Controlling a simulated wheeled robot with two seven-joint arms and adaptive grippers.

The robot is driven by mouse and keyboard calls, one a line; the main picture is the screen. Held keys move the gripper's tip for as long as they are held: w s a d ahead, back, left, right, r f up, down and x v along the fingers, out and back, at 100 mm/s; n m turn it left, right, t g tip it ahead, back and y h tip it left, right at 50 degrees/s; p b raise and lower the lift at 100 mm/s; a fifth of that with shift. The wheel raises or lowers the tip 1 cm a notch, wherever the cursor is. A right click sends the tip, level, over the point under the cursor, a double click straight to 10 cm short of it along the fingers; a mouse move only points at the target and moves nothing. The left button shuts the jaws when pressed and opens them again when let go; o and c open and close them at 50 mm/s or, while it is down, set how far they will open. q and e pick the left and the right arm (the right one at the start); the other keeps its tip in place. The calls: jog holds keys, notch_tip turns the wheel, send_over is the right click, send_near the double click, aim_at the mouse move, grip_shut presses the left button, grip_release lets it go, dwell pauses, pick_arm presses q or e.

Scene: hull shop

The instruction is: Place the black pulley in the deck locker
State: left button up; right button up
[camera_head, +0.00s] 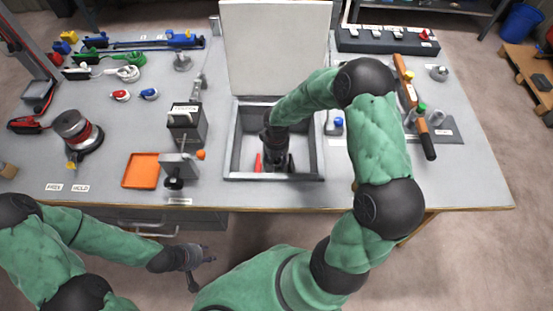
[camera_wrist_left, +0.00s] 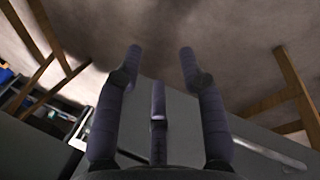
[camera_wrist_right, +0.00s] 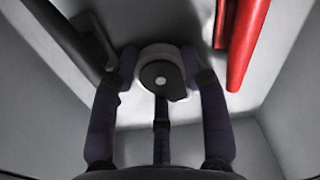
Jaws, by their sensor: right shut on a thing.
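The deck locker (camera_head: 232,178) is a grey open box set in the bench, its pale lid (camera_head: 275,45) standing up behind it. My right gripper (camera_head: 277,162) reaches down inside the locker. In the right wrist view it (camera_wrist_right: 160,80) is shut on the pulley (camera_wrist_right: 158,72), a round piece with a black centre, a small silver pin and a pale rim. The pulley is low in the locker, close to the floor; I cannot tell if it touches. In the head view my arm hides it. My left gripper (camera_head: 203,262) is open and empty in front of the bench; its fingers (camera_wrist_left: 160,65) are apart.
In the locker lie a red bar-like thing (camera_wrist_right: 245,40) and a dark long thing (camera_wrist_right: 70,40), on either side of the pulley. An orange tray (camera_head: 141,170), a clamp (camera_head: 180,165) and a dark box (camera_head: 187,125) stand left of the locker. A black-handled tool (camera_head: 425,140) lies right.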

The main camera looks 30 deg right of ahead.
jog(key=shift+f, duration=0.2)
jog(key=o, duration=1.2)
jog(key=shift+c, duration=0.2)
jog(key=shift+r, duration=0.1)
jog(key=shift+r, duration=0.25)
notch_tip(320, 180, up, 12)
jog(key=p, duration=0.4)
jog(key=shift+f, duration=0.15)
